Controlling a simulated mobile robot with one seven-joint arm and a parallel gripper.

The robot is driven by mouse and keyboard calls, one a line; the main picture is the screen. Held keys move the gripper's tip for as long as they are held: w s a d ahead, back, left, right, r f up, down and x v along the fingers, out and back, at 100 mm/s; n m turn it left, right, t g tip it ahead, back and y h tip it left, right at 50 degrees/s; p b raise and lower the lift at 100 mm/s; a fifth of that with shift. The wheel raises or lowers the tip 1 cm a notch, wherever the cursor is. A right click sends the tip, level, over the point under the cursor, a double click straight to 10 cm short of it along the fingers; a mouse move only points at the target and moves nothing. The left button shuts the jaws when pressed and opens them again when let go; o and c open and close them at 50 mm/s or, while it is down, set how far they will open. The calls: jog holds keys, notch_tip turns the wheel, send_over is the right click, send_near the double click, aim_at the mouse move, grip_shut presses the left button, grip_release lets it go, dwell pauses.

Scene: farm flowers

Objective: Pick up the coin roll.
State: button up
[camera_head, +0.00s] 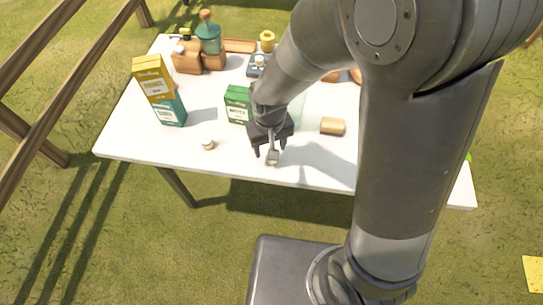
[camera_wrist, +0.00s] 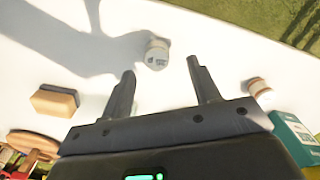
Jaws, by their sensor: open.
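A small pale grey cylinder with dark print, which looks like the coin roll (camera_wrist: 157,53), stands on the white table. In the wrist view it sits just beyond the fingertips of my gripper (camera_wrist: 161,68), between their two lines. The fingers are apart and nothing is held. In the head view my gripper (camera_head: 266,153) points down near the table's front edge. The small pale thing at its fingertips there (camera_head: 272,158) seems to be the same cylinder, partly hidden by a finger.
A second small round item (camera_head: 208,143) stands to the left, also in the wrist view (camera_wrist: 258,88). A green box (camera_head: 237,104) is close behind my gripper. A wooden block (camera_head: 332,126) lies to the right. Yellow (camera_head: 152,76) and teal (camera_head: 171,111) boxes stand left.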

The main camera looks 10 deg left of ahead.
jog(key=shift+w+d+f, duration=0.1)
jog(key=shift+f, duration=1.25)
jog(key=shift+d+f, duration=0.1)
jog(key=shift+f, duration=1.2)
jog(key=shift+c, duration=0.5)
jog(key=c, duration=1.1)
